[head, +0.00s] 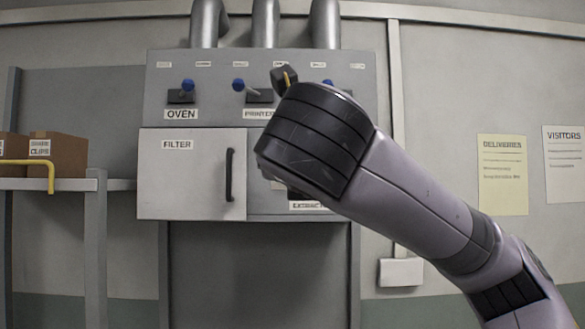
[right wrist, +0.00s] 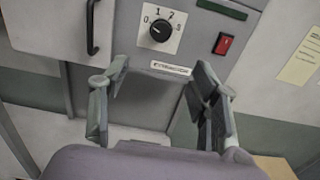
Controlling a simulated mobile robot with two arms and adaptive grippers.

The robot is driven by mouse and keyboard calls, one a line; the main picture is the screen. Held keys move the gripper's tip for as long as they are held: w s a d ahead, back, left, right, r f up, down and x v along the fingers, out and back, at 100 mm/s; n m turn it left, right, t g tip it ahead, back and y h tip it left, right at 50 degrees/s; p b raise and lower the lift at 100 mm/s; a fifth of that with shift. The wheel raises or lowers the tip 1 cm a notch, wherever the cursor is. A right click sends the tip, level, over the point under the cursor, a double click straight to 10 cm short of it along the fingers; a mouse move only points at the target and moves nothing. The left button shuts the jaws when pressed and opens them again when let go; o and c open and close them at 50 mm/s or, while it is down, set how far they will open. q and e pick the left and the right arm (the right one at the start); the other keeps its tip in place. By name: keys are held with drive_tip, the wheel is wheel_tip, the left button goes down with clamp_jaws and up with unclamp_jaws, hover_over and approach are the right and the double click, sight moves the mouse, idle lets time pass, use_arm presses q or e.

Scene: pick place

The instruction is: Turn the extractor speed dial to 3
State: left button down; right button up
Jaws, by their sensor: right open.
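The extractor speed dial (right wrist: 160,30) is a round black knob on a white numbered plate, above a label reading as extractor, in the right wrist view. A small light mark shows on the knob's left side; its exact setting is too small to tell. My right gripper (right wrist: 159,72) is open and empty, its fingers spread below the dial and not touching it. In the head view my right arm and wrist hide the dial and the gripper; only part of the extractor label (head: 308,205) shows there. My left gripper is not in view.
A red rocker switch (right wrist: 223,43) sits right of the dial. A filter door (head: 185,185) with a black handle (head: 229,174) is to the left. Blue-knobbed levers (head: 187,85) line the panel above. Cardboard boxes (head: 62,155) stand on a shelf at far left.

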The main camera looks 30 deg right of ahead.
drive_tip(key=p+x, duration=0.6)
drive_tip(key=x, duration=1.1)
drive_tip(key=shift+p, duration=0.3)
drive_tip(key=shift+s+d, duration=0.1)
drive_tip(key=shift+d, duration=0.05)
drive_tip(key=shift+c, duration=0.5)
drive_tip(key=c, duration=1)
